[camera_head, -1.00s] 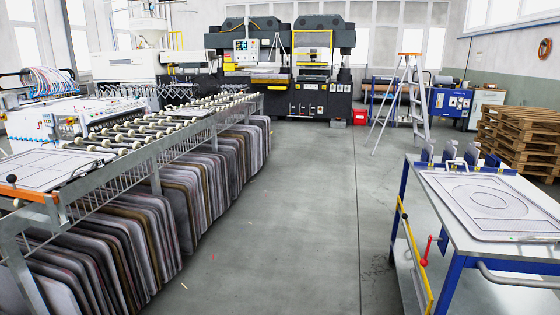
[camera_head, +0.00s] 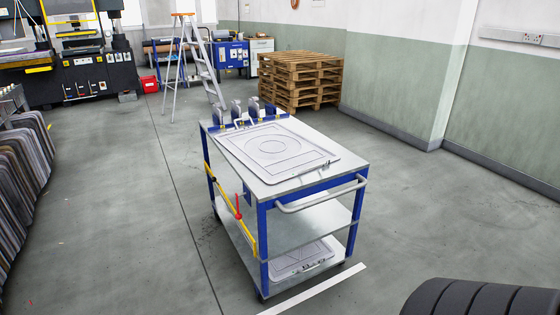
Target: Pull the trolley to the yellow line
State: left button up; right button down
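The trolley (camera_head: 312,208) stands in the middle of the view, with a blue frame, grey shelves and wheels. Its grey push handle (camera_head: 322,196) is on the near end and is free. A flat panel with a circular outline (camera_head: 275,148) lies on the top, and another panel (camera_head: 302,258) lies on the bottom shelf. A yellow bar with a red lever (camera_head: 238,208) runs along its left side. A white line (camera_head: 318,288) lies on the floor just in front of the near wheels. I see no yellow line on the floor. Neither gripper shows.
A stack of wooden pallets (camera_head: 300,80) stands behind the trolley, by the wall. A rack of upright sheets (camera_head: 22,180) is at the left edge.

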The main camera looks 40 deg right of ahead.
aim_at(287, 216)
jog(key=z, duration=1.6)
